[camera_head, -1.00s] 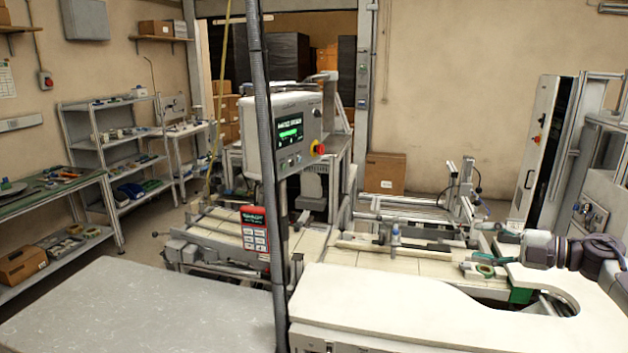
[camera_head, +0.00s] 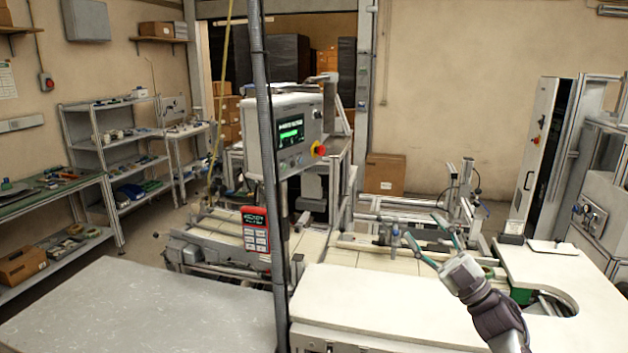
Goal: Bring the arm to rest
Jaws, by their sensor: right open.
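My right gripper (camera_head: 423,228) is open, with its two greenish fingers spread and pointing up and to the left in the head view. I see nothing between the fingers. The gripper appears above the machine's tiled bed, over the back edge of the white worktop (camera_head: 380,300). My right arm comes in from the bottom right, across the worktop. My left gripper is not in view.
A machine with a screen (camera_head: 290,132) stands in the middle, with a grey post (camera_head: 266,150) in front. A grey table (camera_head: 140,310) lies clear at the front left. Shelves (camera_head: 115,140) stand at the left. A cardboard box (camera_head: 385,174) is on the floor behind.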

